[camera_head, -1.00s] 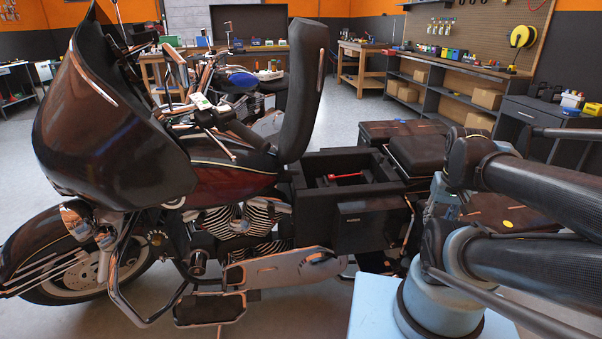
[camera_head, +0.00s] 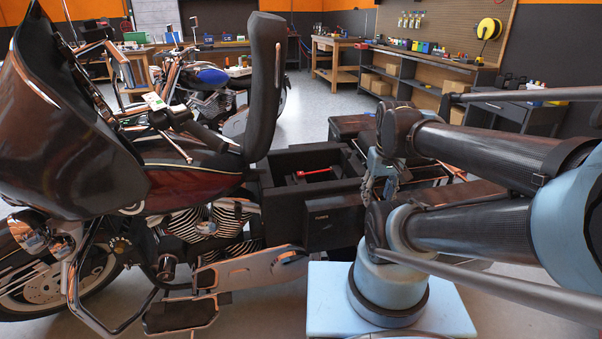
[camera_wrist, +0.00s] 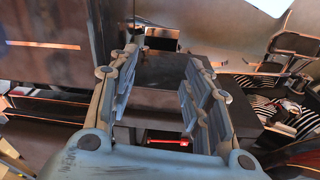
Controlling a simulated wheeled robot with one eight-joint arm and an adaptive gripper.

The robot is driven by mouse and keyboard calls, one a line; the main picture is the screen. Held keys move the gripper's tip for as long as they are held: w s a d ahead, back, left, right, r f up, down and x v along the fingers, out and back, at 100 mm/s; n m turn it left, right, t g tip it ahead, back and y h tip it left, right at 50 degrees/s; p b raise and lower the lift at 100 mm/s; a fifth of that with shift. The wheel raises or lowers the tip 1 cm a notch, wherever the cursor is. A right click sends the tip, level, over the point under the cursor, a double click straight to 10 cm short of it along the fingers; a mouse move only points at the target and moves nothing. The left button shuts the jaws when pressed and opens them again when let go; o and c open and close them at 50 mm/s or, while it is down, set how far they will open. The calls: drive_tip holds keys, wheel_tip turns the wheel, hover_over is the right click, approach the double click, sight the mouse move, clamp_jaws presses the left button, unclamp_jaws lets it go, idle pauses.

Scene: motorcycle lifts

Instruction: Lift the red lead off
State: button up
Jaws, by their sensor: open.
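The red lead (camera_head: 315,172) lies in the open black compartment (camera_head: 328,154) of the motorcycle, where the seat (camera_head: 264,85) stands tipped up. In the wrist view the red lead (camera_wrist: 168,141) shows low in the picture, partly hidden by my gripper's body. My gripper (camera_wrist: 162,82) is open, with nothing between its fingers. In the head view my gripper (camera_head: 378,182) is to the right of the compartment, partly hidden by my arm. It is apart from the lead.
The motorcycle's dark windshield fairing (camera_head: 70,130) and handlebars are at the left. A second motorcycle (camera_head: 215,85) with a blue tank stands behind. Workbenches (camera_head: 335,60) and a shelf unit (camera_head: 420,72) line the back. Grey floor between them is clear.

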drive_tip(key=w+a+r+n, duration=0.3)
drive_tip(key=w+r+n, duration=0.25)
drive_tip(key=w, duration=0.45)
drive_tip(key=n+g, duration=0.1)
drive_tip(key=n, duration=1.3)
hover_over(301, 172)
drive_tip(key=s, duration=0.2)
wheel_tip(301, 172, down, 4)
drive_tip(key=f, duration=0.5)
drive_tip(key=w+f, duration=0.1)
drive_tip(key=f, duration=1)
drive_tip(key=shift+w+f, duration=0.1)
drive_tip(key=shift+w, duration=0.15)
clamp_jaws()
